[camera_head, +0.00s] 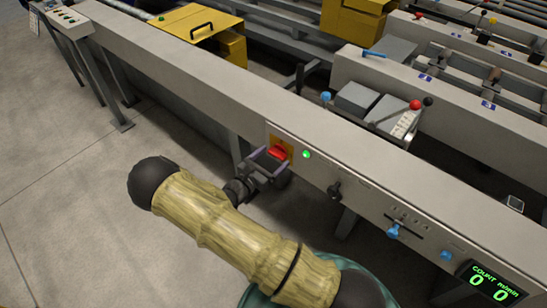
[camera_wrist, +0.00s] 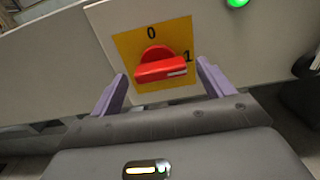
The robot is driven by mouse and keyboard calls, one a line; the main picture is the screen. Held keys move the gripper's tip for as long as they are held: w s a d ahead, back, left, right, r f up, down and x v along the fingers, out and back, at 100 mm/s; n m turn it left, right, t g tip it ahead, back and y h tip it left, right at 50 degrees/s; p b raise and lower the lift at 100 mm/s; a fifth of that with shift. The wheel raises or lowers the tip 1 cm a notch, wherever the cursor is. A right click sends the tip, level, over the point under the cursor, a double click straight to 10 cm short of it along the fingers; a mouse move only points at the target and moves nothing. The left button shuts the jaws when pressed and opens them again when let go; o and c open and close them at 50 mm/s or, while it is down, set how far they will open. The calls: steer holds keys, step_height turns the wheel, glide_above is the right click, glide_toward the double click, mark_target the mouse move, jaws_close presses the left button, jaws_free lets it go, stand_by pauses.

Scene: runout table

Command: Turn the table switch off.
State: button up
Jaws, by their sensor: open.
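The table switch (camera_head: 277,153) is a red rotary handle on a yellow plate, set in the front face of the long grey table. In the wrist view the red handle (camera_wrist: 162,66) lies roughly level, its white-marked end toward the 1 at right. The 0 is at the top of the yellow plate (camera_wrist: 125,45). A green lamp (camera_head: 307,154) beside the switch is lit. My gripper (camera_head: 266,161) is open in front of the switch. In the wrist view its purple fingers (camera_wrist: 161,88) stand left and right of the handle, with gaps on both sides.
Right of the lamp, a black knob (camera_head: 334,191), a blue lever (camera_head: 394,231) and a green count display (camera_head: 490,284) sit on the same face. A yellow cover (camera_head: 198,24) with a black handle lies behind the table. The floor at left is clear.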

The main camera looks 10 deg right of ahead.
steer(key=shift+w+d, duration=0.35)
steer(key=shift+d, duration=0.1)
steer(key=shift+c, duration=0.2)
steer(key=c, duration=1)
steer(key=shift+o, duration=0.2)
